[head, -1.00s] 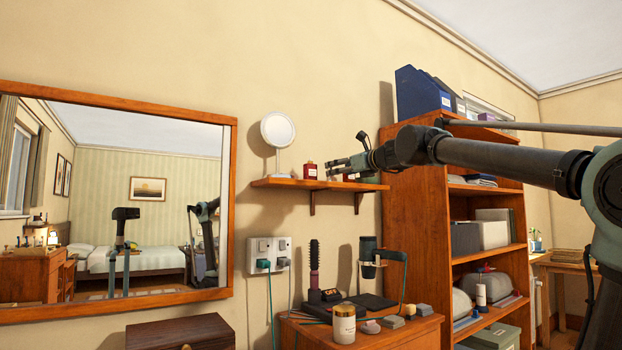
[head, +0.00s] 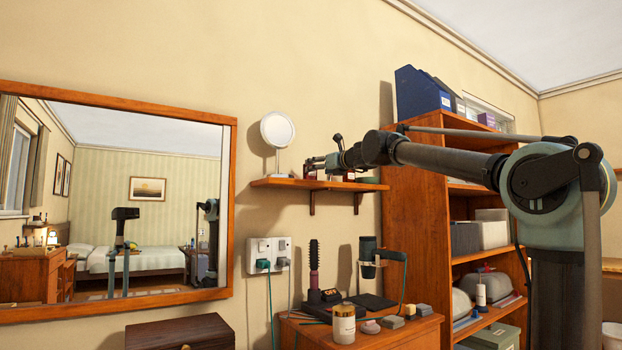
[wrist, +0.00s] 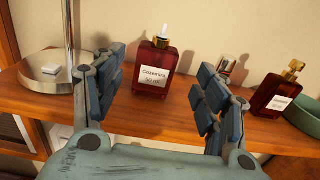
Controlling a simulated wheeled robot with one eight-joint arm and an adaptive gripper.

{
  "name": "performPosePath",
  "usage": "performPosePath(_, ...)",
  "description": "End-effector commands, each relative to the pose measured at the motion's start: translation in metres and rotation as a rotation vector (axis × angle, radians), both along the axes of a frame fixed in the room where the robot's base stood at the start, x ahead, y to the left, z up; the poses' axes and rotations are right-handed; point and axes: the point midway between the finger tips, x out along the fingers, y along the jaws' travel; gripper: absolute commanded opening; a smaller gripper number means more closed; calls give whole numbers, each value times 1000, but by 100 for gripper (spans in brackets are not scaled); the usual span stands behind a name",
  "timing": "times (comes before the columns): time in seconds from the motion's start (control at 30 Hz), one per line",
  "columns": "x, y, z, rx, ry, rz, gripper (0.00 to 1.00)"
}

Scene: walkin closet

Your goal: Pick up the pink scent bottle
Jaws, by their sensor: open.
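In the wrist view a deep red-pink bottle (wrist: 153,70) with a white-tipped cap and a pale label stands upright on the wooden shelf (wrist: 70,102). My gripper (wrist: 160,62) is open, and the bottle shows between its fingers, slightly beyond the tips; no contact is visible. A second deep red bottle (wrist: 275,95) with a gold cap stands to the right, outside the right finger. A shiny cap (wrist: 228,65) shows behind the right finger, its lower part hidden. All the bottles look red; I cannot tell which is the pink one. In the head view my gripper (head: 311,163) partly covers the first bottle.
A round mirror (head: 277,130) on a stand is left of the gripper, its base (wrist: 48,70) close to the left finger. A dark green item (wrist: 306,116) sits at the right. A bookcase (head: 408,225) stands right of the shelf. The dresser below (head: 400,335) is cluttered.

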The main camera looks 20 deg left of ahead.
Motion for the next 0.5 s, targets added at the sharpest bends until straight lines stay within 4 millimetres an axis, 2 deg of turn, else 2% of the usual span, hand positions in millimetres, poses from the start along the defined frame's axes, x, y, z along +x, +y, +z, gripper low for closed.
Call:
performPosePath(0.33,12,14,1,0,0,0,67)
performPosePath(0.5,24,30,4,0,0,0,67)
